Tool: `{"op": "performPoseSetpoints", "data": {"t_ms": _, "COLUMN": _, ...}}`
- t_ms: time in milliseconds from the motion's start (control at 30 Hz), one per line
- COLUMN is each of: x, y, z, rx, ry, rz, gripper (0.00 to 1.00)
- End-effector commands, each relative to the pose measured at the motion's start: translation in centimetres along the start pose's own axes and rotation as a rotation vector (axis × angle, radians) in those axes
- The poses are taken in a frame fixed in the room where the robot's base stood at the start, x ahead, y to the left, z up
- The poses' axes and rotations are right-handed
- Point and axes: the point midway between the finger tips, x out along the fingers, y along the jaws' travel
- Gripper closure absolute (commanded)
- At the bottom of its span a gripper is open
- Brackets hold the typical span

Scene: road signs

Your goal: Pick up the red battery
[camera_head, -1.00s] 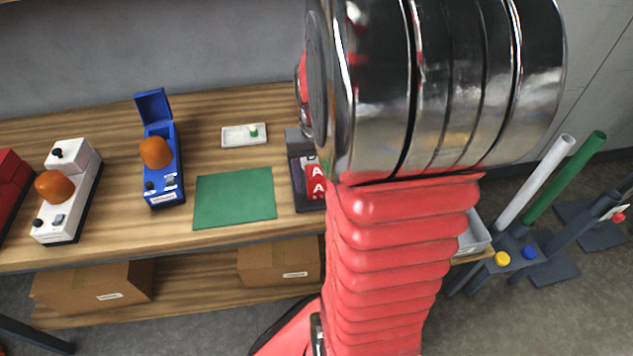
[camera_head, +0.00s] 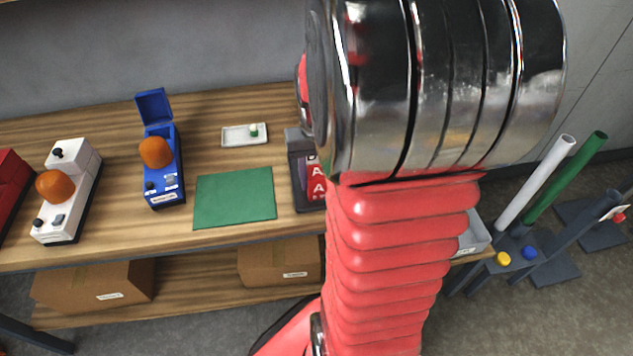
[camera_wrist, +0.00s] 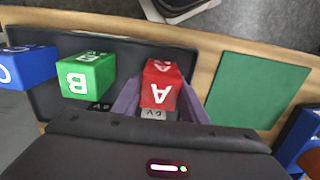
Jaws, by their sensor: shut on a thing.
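The red battery (camera_wrist: 161,87), marked with a white letter A, is at the right end of a dark tray (camera_wrist: 107,27) in the wrist view. My gripper (camera_wrist: 159,92) is shut on it, with purple-grey fingers on its two sides. Its lower end, by a grey label, is close to my dark wrist housing. I cannot tell whether the battery is clear of the tray floor.
A green battery (camera_wrist: 87,75) and a blue battery (camera_wrist: 27,66) are left of the red one. A green mat (camera_head: 234,198) lies beside the tray.

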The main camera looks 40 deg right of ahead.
Motion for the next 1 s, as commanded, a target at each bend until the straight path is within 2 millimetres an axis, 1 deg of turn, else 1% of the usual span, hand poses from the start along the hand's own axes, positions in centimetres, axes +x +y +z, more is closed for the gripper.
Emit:
{"op": "performPoseSetpoints", "data": {"t_ms": 33, "x": 0.0, "y": 0.0, "z": 0.0, "rx": 0.0, "ry": 0.0, "rz": 0.0, "gripper": 0.93}}
{"op": "performPoseSetpoints", "data": {"t_ms": 100, "x": 0.0, "y": 0.0, "z": 0.0, "rx": 0.0, "ry": 0.0, "rz": 0.0, "gripper": 0.97}}
{"op": "performPoseSetpoints", "data": {"t_ms": 133, "x": 0.0, "y": 0.0, "z": 0.0, "rx": 0.0, "ry": 0.001, "rz": 0.0, "gripper": 0.98}}
{"op": "performPoseSetpoints", "data": {"t_ms": 367, "x": -0.1, "y": 0.0, "z": 0.0, "rx": 0.0, "ry": 0.001, "rz": 0.0, "gripper": 0.98}}
{"op": "performPoseSetpoints", "data": {"t_ms": 467, "x": -0.6, "y": 0.0, "z": -0.1, "rx": 0.0, "ry": 0.003, "rz": 0.0, "gripper": 0.98}}
{"op": "performPoseSetpoints", "data": {"t_ms": 567, "x": -1.5, "y": 0.0, "z": -0.1, "rx": 0.0, "ry": 0.004, "rz": 0.0, "gripper": 0.98}}
{"op": "performPoseSetpoints", "data": {"t_ms": 667, "x": -2.9, "y": 0.0, "z": -0.1, "rx": 0.0, "ry": 0.005, "rz": 0.0, "gripper": 0.98}}
{"op": "performPoseSetpoints", "data": {"t_ms": 900, "x": -7.0, "y": 0.0, "z": -0.1, "rx": 0.0, "ry": 0.006, "rz": 0.0, "gripper": 0.98}}
{"op": "performPoseSetpoints", "data": {"t_ms": 1000, "x": -8.5, "y": 0.0, "z": -0.1, "rx": 0.0, "ry": 0.003, "rz": 0.0, "gripper": 0.98}}
